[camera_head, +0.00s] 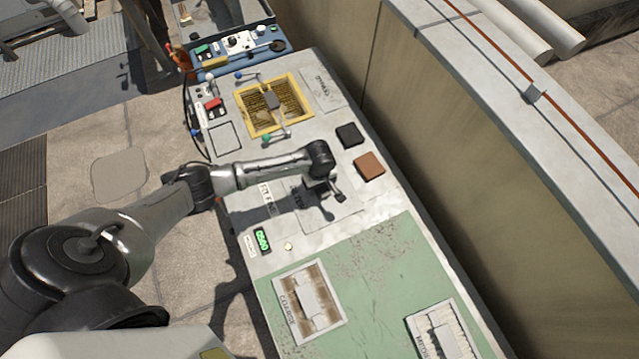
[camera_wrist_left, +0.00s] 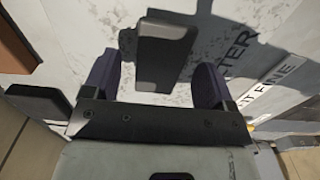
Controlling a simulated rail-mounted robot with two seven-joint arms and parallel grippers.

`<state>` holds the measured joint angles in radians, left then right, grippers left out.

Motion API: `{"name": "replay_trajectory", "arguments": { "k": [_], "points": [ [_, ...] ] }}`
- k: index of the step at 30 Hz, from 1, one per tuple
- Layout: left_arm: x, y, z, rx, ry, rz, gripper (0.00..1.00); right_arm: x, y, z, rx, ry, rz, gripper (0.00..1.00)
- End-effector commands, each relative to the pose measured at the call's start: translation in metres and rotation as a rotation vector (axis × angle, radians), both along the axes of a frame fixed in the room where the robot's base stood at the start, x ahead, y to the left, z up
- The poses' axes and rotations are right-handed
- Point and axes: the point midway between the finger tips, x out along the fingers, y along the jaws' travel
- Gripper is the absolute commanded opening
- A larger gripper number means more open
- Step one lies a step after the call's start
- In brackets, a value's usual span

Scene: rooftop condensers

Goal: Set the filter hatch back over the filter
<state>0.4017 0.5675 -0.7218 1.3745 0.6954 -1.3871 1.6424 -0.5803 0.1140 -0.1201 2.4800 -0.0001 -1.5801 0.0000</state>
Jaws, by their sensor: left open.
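The filter hatch (camera_head: 346,207) is a pale plate lying flat on the bench, with FILTER lettering partly readable in the left wrist view (camera_wrist_left: 208,32). Its dark block handle (camera_wrist_left: 163,45) stands between the fingers of my left gripper (camera_head: 327,196). That gripper is open, one finger on each side of the handle; I cannot tell whether either touches. The filter (camera_head: 289,97), brown and pleated with a grey block at its middle, sits in a yellow frame (camera_head: 249,122) farther up the bench. No cover lies over it. My right gripper is not in view.
A blue-tipped lever (camera_head: 246,76) and a green-tipped lever (camera_head: 268,139) flank the frame. A black block (camera_head: 349,135) and a brown block (camera_head: 369,166) lie right of my gripper. Coarse (camera_head: 308,302) and second (camera_head: 443,334) filters lie on a green mat (camera_head: 371,262). A wall borders the right.

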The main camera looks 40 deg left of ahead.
Motion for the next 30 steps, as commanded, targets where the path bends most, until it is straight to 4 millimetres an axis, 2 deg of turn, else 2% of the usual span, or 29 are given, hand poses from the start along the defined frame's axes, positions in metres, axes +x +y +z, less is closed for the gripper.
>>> {"name": "replay_trajectory", "arguments": {
  "k": [9, 15, 21, 30],
  "points": [
    [0.001, 0.0, 0.066, -0.002, -0.004, -0.001, 0.79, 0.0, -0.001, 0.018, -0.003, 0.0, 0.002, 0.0],
    [0.0, 0.0, 0.099, -0.001, -0.003, -0.001, 0.79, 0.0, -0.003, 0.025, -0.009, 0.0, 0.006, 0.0],
    [0.0, 0.0, 0.119, -0.001, -0.003, -0.001, 0.79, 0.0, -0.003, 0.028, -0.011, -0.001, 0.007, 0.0],
    [0.0, 0.0, 0.126, -0.001, -0.002, -0.001, 0.79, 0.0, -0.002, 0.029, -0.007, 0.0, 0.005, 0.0]
  ]
}}
